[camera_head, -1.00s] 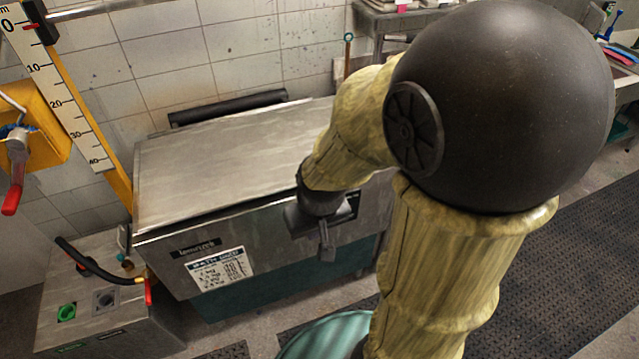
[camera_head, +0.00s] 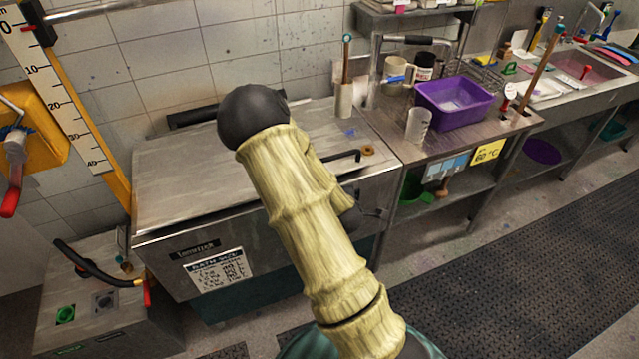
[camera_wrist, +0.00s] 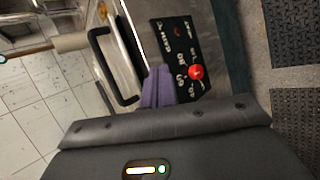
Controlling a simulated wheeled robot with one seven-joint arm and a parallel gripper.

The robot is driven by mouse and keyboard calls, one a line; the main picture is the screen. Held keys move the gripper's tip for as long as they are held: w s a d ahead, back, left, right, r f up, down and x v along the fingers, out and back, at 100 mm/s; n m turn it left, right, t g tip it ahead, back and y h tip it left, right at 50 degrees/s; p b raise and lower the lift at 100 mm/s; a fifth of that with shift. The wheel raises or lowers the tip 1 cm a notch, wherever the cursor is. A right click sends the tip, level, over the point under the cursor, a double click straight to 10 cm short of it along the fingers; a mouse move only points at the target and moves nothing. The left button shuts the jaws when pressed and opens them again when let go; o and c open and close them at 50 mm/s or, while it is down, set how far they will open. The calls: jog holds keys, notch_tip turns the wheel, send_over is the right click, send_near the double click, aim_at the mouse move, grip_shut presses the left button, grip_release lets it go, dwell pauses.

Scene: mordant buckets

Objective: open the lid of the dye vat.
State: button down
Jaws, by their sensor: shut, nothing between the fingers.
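The dye vat is a steel box whose flat steel lid (camera_head: 190,170) lies closed. A black bar handle (camera_head: 342,156) is near the lid's front right edge; it also shows in the wrist view (camera_wrist: 98,68). My gripper (camera_wrist: 160,84) shows purple fingers in the wrist view, shut and empty, just beside the handle and not around it. A black panel (camera_wrist: 176,45) with a red knob (camera_wrist: 197,72) is on the vat's front, right of the fingertips there. In the head view my arm crosses the vat's front and mostly hides my gripper.
A steel bench (camera_head: 395,140) at the right carries a purple tub (camera_head: 455,105), a white cup (camera_head: 418,124) and other items. A control box (camera_head: 105,310) with a hose stands at the left. A yellow ruler post (camera_head: 75,105) rises beside the vat. Dark mats (camera_head: 500,270) cover floor at the right.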

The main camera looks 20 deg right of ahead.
jog(key=w+a+n+t+y, duration=0.1)
jog(key=n, duration=0.6)
jog(key=w+n+t+y, duration=0.2)
jog(key=n, duration=0.5)
jog(key=w+a+n+t+y, duration=0.1)
jog(key=w+n+t+y, duration=0.1)
jog(key=n, duration=0.5)
jog(key=shift+a+f+n, duration=0.25)
jog(key=shift+a+n, duration=0.05)
jog(key=shift+w, duration=0.15)
